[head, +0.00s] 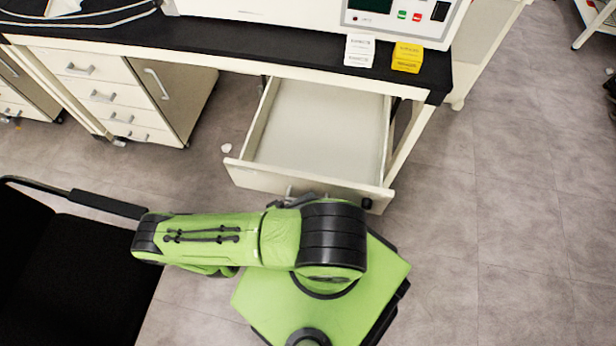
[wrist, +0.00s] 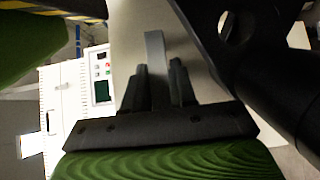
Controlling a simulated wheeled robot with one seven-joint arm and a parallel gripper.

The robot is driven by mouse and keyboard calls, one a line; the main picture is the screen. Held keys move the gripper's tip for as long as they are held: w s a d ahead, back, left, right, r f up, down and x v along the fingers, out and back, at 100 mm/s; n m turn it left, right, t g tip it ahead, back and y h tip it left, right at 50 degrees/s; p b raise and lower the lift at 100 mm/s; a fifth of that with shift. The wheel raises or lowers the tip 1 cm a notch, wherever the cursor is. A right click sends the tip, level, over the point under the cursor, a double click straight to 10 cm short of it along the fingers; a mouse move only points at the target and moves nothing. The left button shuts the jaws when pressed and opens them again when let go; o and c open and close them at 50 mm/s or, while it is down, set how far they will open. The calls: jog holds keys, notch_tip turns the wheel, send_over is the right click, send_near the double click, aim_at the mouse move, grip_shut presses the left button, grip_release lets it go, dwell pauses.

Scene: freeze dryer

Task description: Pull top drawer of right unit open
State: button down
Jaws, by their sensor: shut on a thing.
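The top drawer (head: 318,125) of the right unit is pulled well out from under the black bench and looks empty inside. Its pale front panel (head: 262,181) faces my arm. My green arm covers part of the drawer front in the head view, and the gripper is mostly hidden behind it there. In the wrist view my gripper (wrist: 158,88) is shut on the drawer's grey handle (wrist: 155,50), which runs between its two dark fingers.
The black bench top (head: 230,42) holds a white machine (head: 270,8), a white box (head: 359,50) and a yellow box (head: 407,57). Another drawer unit (head: 105,95) stands at left. A black chair-like object (head: 75,270) is at lower left. The grey floor (head: 500,200) at right is clear.

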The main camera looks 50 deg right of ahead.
jog(key=shift+a, duration=0.15)
jog(key=c, duration=1)
grip_release()
jog(key=b+v, duration=0.1)
jog(key=v, duration=1.4)
jog(key=shift+a+b, duration=0.35)
jog(key=shift+b, duration=0.05)
jog(key=shift+w, duration=0.1)
